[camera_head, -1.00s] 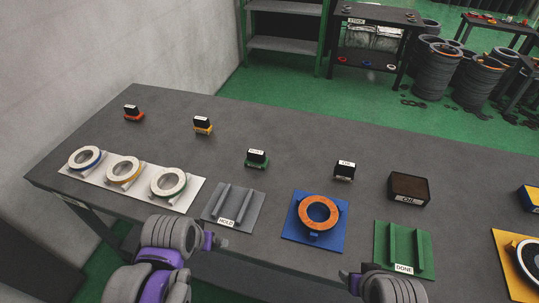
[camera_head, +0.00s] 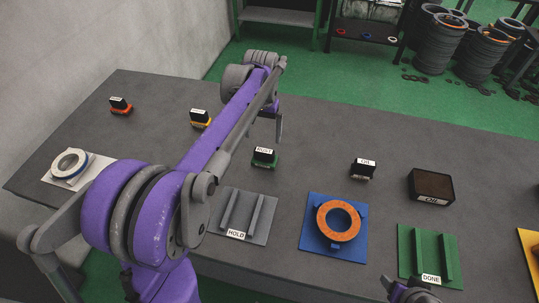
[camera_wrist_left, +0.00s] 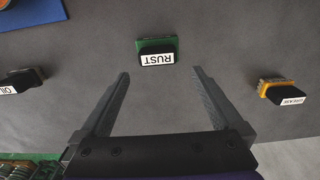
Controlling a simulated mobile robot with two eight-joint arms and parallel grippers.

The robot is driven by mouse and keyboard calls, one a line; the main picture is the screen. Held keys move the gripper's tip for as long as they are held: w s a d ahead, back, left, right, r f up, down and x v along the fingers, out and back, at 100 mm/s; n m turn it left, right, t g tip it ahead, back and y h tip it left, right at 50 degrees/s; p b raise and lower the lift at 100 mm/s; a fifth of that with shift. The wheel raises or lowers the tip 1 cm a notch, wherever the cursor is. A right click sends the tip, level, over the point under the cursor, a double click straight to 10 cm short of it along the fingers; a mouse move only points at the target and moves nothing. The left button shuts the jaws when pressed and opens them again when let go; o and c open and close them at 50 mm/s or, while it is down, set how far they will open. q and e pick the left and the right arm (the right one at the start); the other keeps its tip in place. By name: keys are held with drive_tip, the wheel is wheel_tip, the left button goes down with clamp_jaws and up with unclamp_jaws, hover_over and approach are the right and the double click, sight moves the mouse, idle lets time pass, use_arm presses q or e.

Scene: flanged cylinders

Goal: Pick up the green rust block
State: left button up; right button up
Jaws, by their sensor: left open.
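The green rust block (camera_head: 264,157) stands on the dark table, with a green base, a black top and a white label reading RUST. In the left wrist view the rust block (camera_wrist_left: 156,50) lies beyond the fingertips, roughly centred between them and apart from both. My left gripper (camera_wrist_left: 160,76) is open and empty; in the head view the left gripper (camera_head: 278,128) hangs above the table just behind the block, partly hidden by my own arm. My right gripper (camera_head: 410,290) shows only in part at the bottom edge, and its jaws cannot be made out.
A yellow-based block (camera_head: 200,119) and a red-based block (camera_head: 120,106) stand to the left. An OIL block (camera_head: 363,168) and a dark box (camera_head: 431,187) stand to the right. The grey HOLD plate (camera_head: 245,217), blue plate (camera_head: 312,240) with an orange ring, and green DONE plate (camera_head: 431,255) lie in front.

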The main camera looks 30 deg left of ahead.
sight(264, 151)
use_arm(q)
drive_tip(key=f, duration=0.8)
drive_tip(key=shift+s+d+f, duration=0.1)
drive_tip(key=shift+d+f, duration=0.1)
drive_tip(key=shift+f, duration=0.05)
drive_tip(key=c, duration=1.3)
wheel_tip(264, 151, up, 10)
drive_tip(key=shift+r, duration=0.1)
drive_tip(key=o, duration=0.9)
drive_tip(key=c, duration=0.6)
drive_tip(key=shift+s, duration=0.1)
